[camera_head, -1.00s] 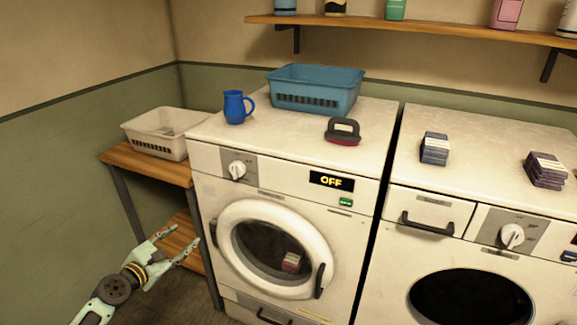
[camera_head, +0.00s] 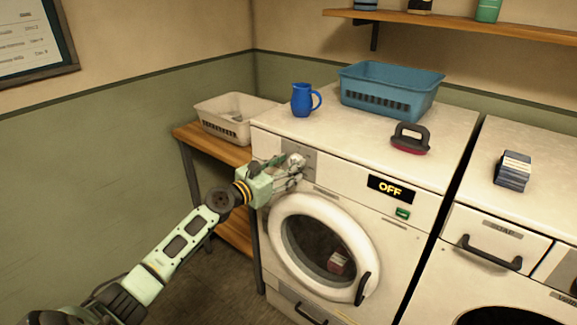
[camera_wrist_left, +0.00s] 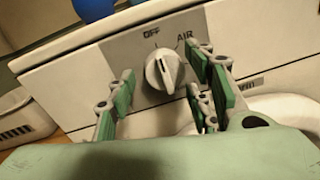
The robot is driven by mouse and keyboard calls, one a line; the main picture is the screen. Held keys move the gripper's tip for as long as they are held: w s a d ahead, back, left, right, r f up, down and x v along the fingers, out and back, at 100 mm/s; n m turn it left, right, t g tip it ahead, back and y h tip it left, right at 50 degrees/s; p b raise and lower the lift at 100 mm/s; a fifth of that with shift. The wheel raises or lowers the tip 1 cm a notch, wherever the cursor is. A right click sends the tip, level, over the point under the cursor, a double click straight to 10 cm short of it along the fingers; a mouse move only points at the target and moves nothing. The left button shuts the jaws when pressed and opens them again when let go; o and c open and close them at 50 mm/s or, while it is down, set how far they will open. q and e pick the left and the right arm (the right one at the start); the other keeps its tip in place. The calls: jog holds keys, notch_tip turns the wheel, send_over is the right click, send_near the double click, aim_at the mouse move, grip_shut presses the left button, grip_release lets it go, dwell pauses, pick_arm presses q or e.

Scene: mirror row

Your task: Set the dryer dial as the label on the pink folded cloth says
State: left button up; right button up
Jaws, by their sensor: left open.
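The dryer (camera_head: 330,160) is a white front-loader, and its display (camera_head: 390,189) reads OFF. Its white dial (camera_wrist_left: 164,69) sits on a grey plate with OFF and AIR marked above it and a partly hidden word at lower right. The dial's ridge stands nearly upright, top towards OFF. My left gripper (camera_head: 292,172) is at the dial, open, with fingers on both sides of it; I cannot tell whether they touch. A pinkish-red folded thing (camera_head: 337,262) shows through the round door window, too small to read any label. My right gripper is not in view.
On the dryer stand a blue jug (camera_head: 303,99), a blue basket (camera_head: 390,92) and a dark-handled brush (camera_head: 410,138). A pale basket (camera_head: 235,118) is on the wooden shelf at left. The right machine (camera_head: 510,220) carries a blue folded stack (camera_head: 513,171).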

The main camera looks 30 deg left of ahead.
pick_arm(q)
jog(key=shift+w, duration=0.3)
jog(key=shift+c, duration=0.4)
jog(key=c, duration=1)
